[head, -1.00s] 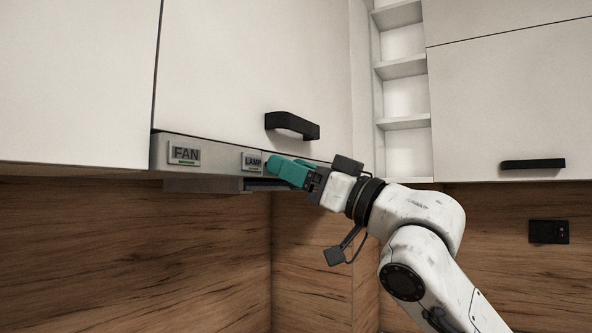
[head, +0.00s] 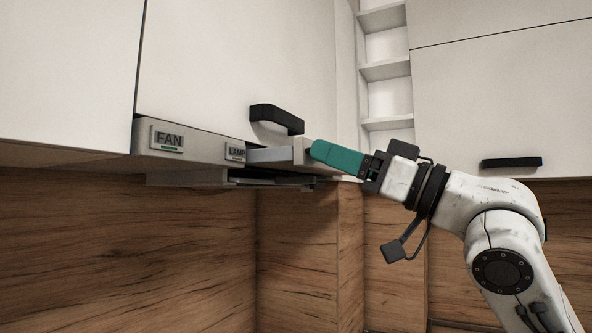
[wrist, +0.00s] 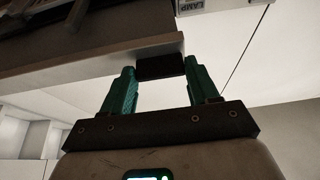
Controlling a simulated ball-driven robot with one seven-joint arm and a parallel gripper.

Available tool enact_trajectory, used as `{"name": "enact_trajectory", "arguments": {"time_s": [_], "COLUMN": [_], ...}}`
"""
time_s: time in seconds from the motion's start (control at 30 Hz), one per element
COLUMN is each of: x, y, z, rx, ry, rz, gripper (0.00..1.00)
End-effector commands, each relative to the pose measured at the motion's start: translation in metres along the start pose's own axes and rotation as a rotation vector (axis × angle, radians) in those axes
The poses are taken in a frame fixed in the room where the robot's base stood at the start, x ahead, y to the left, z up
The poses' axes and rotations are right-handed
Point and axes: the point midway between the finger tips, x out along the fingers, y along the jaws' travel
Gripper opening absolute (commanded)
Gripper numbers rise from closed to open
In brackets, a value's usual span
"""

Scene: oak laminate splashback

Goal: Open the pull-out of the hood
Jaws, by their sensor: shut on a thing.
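The hood (head: 205,146) is a grey strip under the white wall cabinet, with FAN (head: 168,139) and LAMP (head: 235,152) buttons. Its pull-out (head: 275,155) stands out from the hood front to the right of LAMP. The pull-out's pale edge (wrist: 80,68) crosses the wrist view. My gripper (head: 312,150) has teal fingers at the pull-out's outer end. In the wrist view, my gripper (wrist: 161,68) is shut on a dark handle block (wrist: 160,67) on the pull-out, one finger on each side. In the head view the fingers hide the handle.
A black cabinet handle (head: 277,118) sits just above the pull-out. Open shelves (head: 387,70) and another cabinet with a black handle (head: 511,162) are to the right. The wood splashback (head: 130,250) below is clear.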

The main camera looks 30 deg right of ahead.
Motion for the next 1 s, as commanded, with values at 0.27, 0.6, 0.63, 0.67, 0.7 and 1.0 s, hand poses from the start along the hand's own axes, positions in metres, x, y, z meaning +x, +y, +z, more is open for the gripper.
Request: {"name": "enact_trajectory", "arguments": {"time_s": [0.27,0.6,0.63,0.67,0.7,1.0], "x": [-0.041,-0.042,-0.042,-0.042,-0.042,-0.041], "y": [0.001,0.001,0.001,0.000,0.000,0.000], "z": [-0.017,-0.017,-0.017,-0.017,-0.017,-0.017], "rx": [-0.001,-0.001,-0.002,-0.001,-0.001,-0.001], "ry": [0.001,0.000,0.000,0.000,0.000,0.000], "rz": [0.003,0.002,0.002,0.002,0.002,0.001], "gripper": [0.05,0.62,0.65,0.68,0.72,0.85]}}
